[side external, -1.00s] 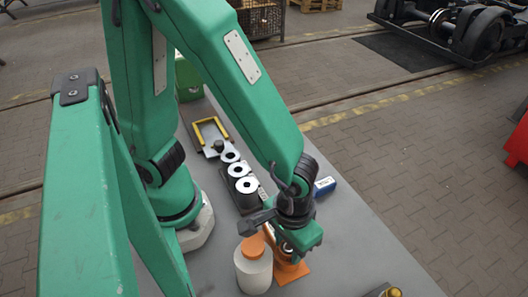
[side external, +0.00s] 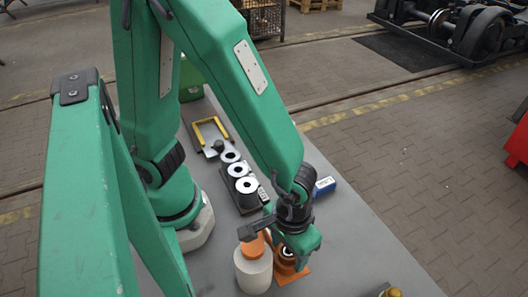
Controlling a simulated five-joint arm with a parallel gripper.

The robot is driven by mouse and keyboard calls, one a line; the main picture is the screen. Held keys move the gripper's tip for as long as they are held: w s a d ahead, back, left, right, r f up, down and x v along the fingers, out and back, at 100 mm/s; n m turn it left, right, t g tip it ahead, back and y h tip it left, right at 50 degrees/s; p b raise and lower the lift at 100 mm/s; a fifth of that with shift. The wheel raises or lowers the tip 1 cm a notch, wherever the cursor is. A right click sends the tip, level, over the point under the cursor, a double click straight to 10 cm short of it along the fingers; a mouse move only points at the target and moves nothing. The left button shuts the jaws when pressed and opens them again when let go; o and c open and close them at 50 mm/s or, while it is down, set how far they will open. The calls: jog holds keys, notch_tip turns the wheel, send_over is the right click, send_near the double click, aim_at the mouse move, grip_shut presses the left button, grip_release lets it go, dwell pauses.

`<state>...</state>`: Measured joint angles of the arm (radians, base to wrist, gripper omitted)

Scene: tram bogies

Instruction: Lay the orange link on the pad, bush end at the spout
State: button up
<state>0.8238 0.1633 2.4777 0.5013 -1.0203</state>
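My gripper (side external: 297,246) points down at the near part of the bench, right behind an orange piece. The orange piece (side external: 291,275) shows below and beside the green jaw, with a pale ring (side external: 287,251) near its top; it may be the orange link or a stand for it. The jaw hides much of it, and I cannot tell whether the fingers touch it or how wide they are. A pale bottle with an orange top (side external: 254,268) stands just left of it. I cannot clearly pick out the pad or the spout.
Several dark cylinders with white ringed tops (side external: 238,171) stand in a row behind. Beyond them is a tray with a yellow U-shaped edge (side external: 211,130). A blue box (side external: 324,187) lies to the right. The grey bench (side external: 358,235) is clear at right, except a brass-coloured knob (side external: 391,292) in front.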

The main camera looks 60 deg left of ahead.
jog(key=shift+r, duration=0.2)
notch_tip(320, 180, up, 12)
dwell(0.9)
dwell(0.5)
jog(key=w+a+r+t, duration=0.1)
jog(key=a+r+t, duration=0.1)
jog(key=a, duration=0.4)
jog(key=w+a+r+m+t, duration=0.1)
jog(key=a+r, duration=0.3)
jog(key=a, duration=0.3)
jog(key=w+a+r+m+t, duration=0.1)
jog(key=w+a+r+t, duration=0.1)
jog(key=a, duration=0.5)
jog(key=shift+r+t, duration=0.3)
jog(key=shift+r, duration=0.2)
